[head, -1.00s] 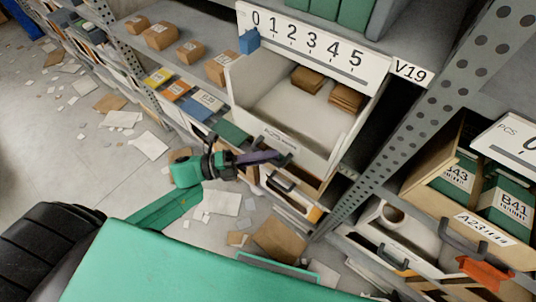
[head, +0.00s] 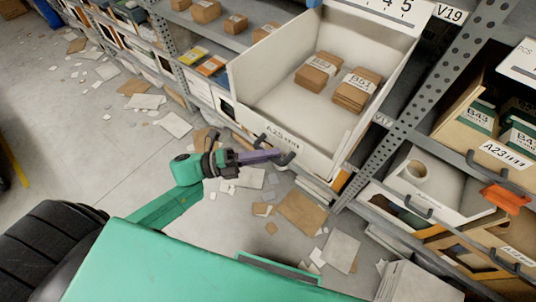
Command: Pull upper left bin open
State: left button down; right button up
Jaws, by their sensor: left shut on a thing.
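The upper left bin is a white open-topped bin (head: 272,121) in the rack, slid well out toward me. Two brown packets, one of them labelled B51 (head: 357,91), lie inside it at the back. My left gripper (head: 284,157) is at the bin's lower front, shut on the dark bar handle (head: 262,139) below the front label. The fingers partly hide the handle. My right gripper is not in view.
A perforated grey rack post (head: 430,90) stands right of the bin. Paper and cardboard scraps (head: 300,213) litter the floor. A shelf at upper left holds small brown boxes (head: 205,12).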

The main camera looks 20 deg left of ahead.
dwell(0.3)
pick_arm(q)
jog(key=c, duration=0.8)
grip_release()
jog(key=b+v, duration=0.2)
jog(key=v, duration=1.2)
jog(key=shift+a+b, duration=0.3)
jog(key=shift+f, duration=0.15)
